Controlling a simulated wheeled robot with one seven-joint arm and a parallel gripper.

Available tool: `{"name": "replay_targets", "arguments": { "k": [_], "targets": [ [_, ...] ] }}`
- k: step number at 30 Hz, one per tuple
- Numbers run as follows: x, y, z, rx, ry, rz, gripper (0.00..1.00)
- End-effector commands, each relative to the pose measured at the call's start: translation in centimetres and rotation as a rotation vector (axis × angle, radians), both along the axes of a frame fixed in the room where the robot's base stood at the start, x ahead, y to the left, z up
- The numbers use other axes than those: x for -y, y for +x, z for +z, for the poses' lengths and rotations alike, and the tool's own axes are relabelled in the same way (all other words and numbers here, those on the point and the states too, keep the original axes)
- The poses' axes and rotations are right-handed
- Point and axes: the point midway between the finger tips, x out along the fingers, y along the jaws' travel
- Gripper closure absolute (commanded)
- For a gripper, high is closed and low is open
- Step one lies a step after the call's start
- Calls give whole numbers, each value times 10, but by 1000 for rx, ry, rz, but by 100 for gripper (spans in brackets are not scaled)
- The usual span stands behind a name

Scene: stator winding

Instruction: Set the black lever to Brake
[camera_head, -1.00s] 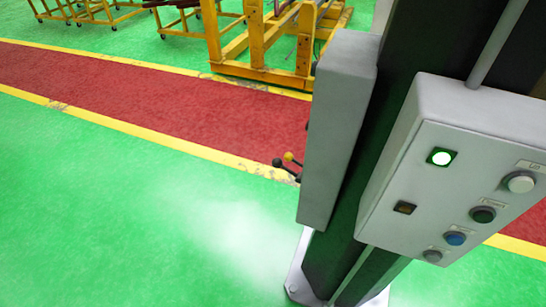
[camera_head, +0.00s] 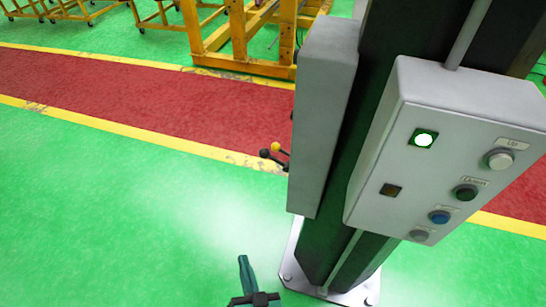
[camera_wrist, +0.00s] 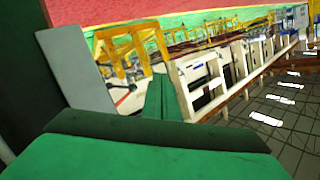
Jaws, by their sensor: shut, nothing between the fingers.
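The black lever (camera_head: 264,153) shows as a small round black knob at the left side of the grey column in the head view. A yellow-knobbed lever (camera_head: 275,146) is right beside it. Their lower ends are partly hidden behind the grey cover, and no setting label is readable. My gripper (camera_head: 243,260) is at the bottom of the head view, left of the column foot and lower in the picture than the knobs. Its green fingers are shut and empty.
A grey control box (camera_head: 423,165) with a lit green lamp and several buttons is on the right of the column. A grey cover (camera_head: 322,130) stands beside the levers. The column foot plate (camera_head: 290,268) is bolted down. The green floor at left is clear.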

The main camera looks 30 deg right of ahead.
Motion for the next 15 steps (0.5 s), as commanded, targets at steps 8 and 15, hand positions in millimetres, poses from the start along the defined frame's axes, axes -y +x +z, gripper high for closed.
{"name": "replay_targets", "arguments": {
  "k": [8,15],
  "targets": [
    [75,87,21,92,230,-178,100],
    [147,142,56,185,421,-325,100]
  ]
}}
